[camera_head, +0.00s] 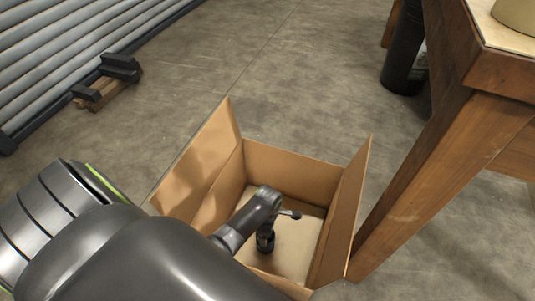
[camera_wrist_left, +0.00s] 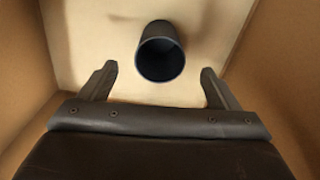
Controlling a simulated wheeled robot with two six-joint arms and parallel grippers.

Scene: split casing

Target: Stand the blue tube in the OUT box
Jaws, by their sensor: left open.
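The blue tube (camera_wrist_left: 162,30), dark blue-grey, is inside the cardboard box (camera_head: 290,165) in the left wrist view. Its open mouth faces my camera and it appears to stand on end on the box floor (camera_wrist_left: 95,25). My left gripper (camera_wrist_left: 157,73) is open, with one finger to each side of the tube's near end; the fingers do not touch it. In the head view my left arm reaches down into the box and the gripper (camera_head: 265,243) is low inside it. The tube cannot be made out clearly there. No OUT label shows. My right gripper is not in view.
The box flaps stand up at left (camera_head: 205,155) and right (camera_head: 350,210). A wooden table leg (camera_head: 440,185) is close to the right flap. A black bin (camera_head: 405,55) stands behind. The concrete floor (camera_head: 270,75) beyond the box is clear.

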